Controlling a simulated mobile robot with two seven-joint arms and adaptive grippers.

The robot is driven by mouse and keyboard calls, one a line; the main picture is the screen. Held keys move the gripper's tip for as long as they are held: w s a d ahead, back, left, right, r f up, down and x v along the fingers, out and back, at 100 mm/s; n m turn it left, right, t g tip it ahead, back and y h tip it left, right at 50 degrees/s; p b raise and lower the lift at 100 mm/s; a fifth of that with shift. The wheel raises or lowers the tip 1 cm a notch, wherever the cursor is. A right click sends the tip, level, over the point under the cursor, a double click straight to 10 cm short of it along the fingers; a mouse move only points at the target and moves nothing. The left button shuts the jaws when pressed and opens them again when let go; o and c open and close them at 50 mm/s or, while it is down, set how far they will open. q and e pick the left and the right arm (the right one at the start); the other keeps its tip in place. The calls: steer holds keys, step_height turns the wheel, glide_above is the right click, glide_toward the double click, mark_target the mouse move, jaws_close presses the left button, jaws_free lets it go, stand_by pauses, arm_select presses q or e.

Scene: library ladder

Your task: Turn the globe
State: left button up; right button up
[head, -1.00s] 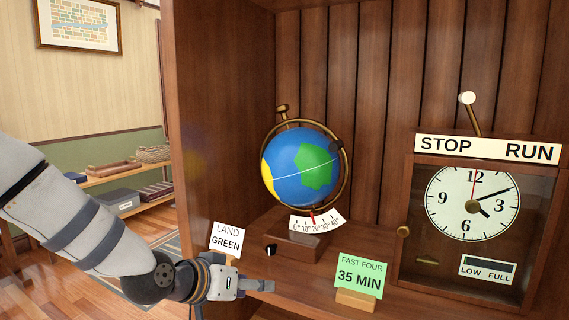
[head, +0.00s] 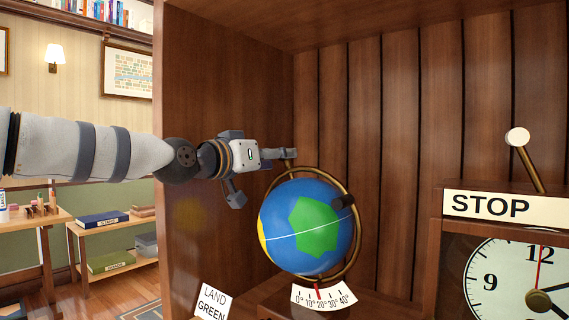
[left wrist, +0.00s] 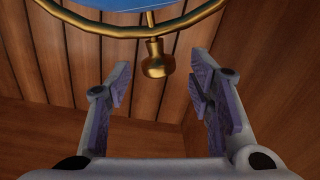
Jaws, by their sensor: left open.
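The globe (head: 306,228) stands in the wooden cabinet, blue with a green patch facing me and yellow at its left edge. A brass ring (head: 357,238) surrounds it. Below it, a white degree scale (head: 322,297) has a red pointer between about 10 and 20. My left gripper (head: 288,158) is at the upper left of the ring, open. In the left wrist view, the ring's brass knob (left wrist: 157,62) lies between the two spread fingertips, with no visible contact. The gripper hides this knob in the head view. My right gripper is not in view.
The cabinet's left wall (head: 205,90) is close behind my left wrist. A LAND GREEN card (head: 212,302) stands at the lower left. A clock (head: 515,280) with a STOP sign (head: 487,206) and a lever (head: 526,160) is at the right.

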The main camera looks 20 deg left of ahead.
arm_select(q)
steer(key=shift+x, duration=1)
steer(key=shift+w+r, duration=0.1)
steer(key=shift+r, duration=0.15)
jaws_close()
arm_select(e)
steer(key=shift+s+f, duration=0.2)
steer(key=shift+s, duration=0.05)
arm_select(q)
steer(key=shift+d, duration=0.15)
